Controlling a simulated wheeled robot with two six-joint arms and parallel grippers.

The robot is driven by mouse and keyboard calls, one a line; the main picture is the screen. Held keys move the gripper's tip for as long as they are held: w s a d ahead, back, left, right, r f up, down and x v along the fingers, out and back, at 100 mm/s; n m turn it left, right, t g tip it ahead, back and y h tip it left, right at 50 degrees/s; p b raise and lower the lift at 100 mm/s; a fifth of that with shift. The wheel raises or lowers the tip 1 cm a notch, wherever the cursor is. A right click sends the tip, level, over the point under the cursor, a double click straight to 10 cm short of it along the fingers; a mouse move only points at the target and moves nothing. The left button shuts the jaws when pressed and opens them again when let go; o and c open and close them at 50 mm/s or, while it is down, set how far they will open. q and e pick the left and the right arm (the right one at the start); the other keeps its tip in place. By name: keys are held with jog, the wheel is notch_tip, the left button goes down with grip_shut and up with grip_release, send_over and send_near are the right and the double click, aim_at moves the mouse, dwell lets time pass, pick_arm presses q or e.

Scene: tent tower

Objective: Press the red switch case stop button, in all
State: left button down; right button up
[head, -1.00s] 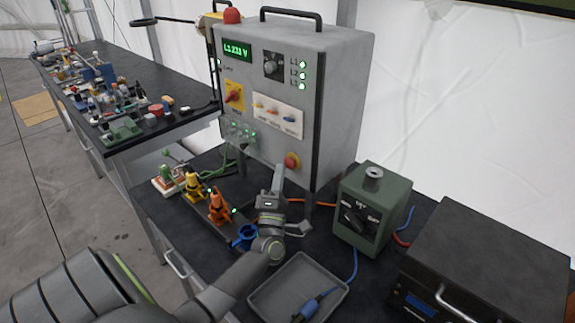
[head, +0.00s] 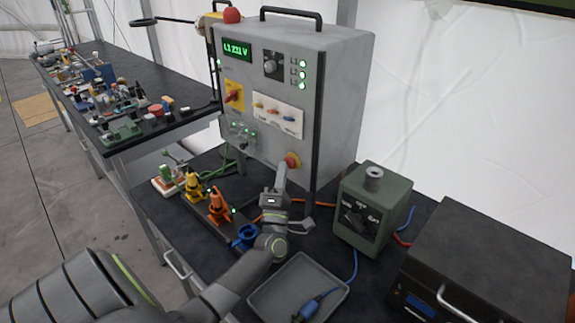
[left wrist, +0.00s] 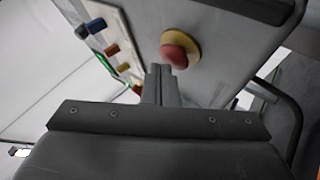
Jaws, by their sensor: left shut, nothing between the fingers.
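The grey switch case (head: 345,95) stands upright on the dark bench. Its red stop button (head: 292,160) sits on a yellow ring low on the front face. My left gripper (head: 282,168) is shut and empty, with its tips just below the button in the head view. In the left wrist view the red button (left wrist: 174,55) shows just beyond the shut fingertips (left wrist: 162,72). I cannot tell whether they touch it. The case's green display reads about L1 231 V, and its green lamps are lit. My right gripper is not in view.
A green box with a knob (head: 368,212) stands right of the case. A grey tray (head: 262,298) with a blue connector lies in front. Orange and yellow connectors (head: 219,206) stand to the left. A dark unit (head: 500,245) fills the right side.

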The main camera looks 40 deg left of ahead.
pick_arm(q)
jog(key=shift+w, duration=0.35)
dwell(0.5)
jog(key=shift+s, duration=0.95)
jog(key=s, duration=0.1)
jog(key=s+p, duration=0.1)
jog(key=s, duration=0.3)
jog(key=shift+a, duration=0.25)
jog(key=shift+f, duration=0.1)
dwell(0.6)
